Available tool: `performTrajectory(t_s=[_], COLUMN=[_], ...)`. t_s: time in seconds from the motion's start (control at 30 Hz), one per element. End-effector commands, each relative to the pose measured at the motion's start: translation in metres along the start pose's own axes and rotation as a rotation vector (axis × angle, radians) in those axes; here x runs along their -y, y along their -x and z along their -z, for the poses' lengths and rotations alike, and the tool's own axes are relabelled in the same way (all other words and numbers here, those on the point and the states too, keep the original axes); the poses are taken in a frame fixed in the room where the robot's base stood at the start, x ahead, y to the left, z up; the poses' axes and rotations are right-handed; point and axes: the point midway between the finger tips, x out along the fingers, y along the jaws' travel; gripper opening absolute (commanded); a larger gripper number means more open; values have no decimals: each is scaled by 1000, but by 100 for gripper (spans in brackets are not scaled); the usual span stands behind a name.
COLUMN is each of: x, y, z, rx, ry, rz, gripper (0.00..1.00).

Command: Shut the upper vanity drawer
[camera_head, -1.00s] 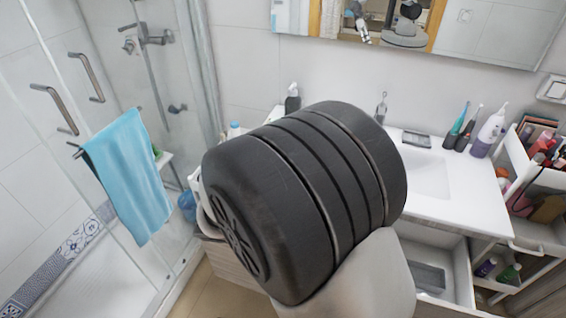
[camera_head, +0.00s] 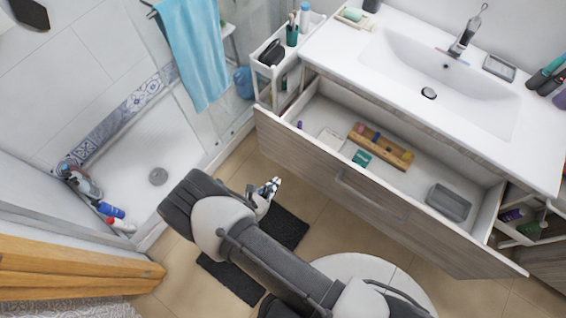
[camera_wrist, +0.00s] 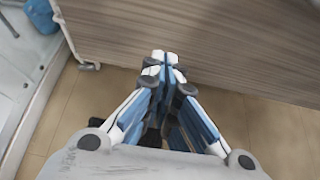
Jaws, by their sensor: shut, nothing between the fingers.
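The upper vanity drawer (camera_head: 372,204) is pulled well out from under the white sink counter (camera_head: 480,122). It has a wood-grain front with a bar handle, and its inside is open to view. Its front also fills the upper part of the wrist view (camera_wrist: 210,45). My gripper (camera_head: 276,183) is shut and empty in front of the drawer's left part, apart from the front in the head view. In the wrist view its closed fingertips (camera_wrist: 163,55) overlap the drawer front. I cannot tell there whether they touch it.
The drawer holds a wooden organizer (camera_head: 380,147), a grey tray (camera_head: 448,202) and small boxes. A white cart (camera_head: 284,80) stands by the drawer's left end. A dark mat (camera_head: 285,228) and a round white rug (camera_head: 372,268) lie on the floor. A shower (camera_head: 165,150) is at left.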

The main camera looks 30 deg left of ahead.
Motion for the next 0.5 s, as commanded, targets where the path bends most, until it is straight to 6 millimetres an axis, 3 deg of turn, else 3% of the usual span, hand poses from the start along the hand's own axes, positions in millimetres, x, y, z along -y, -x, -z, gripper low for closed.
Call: performTrajectory(t_s=[0.43,0.5], x=[3,2], y=[-92,-102], z=[1,-6], rx=[0,0], ry=[-6,-6], rz=[8,8], gripper=[0,0])
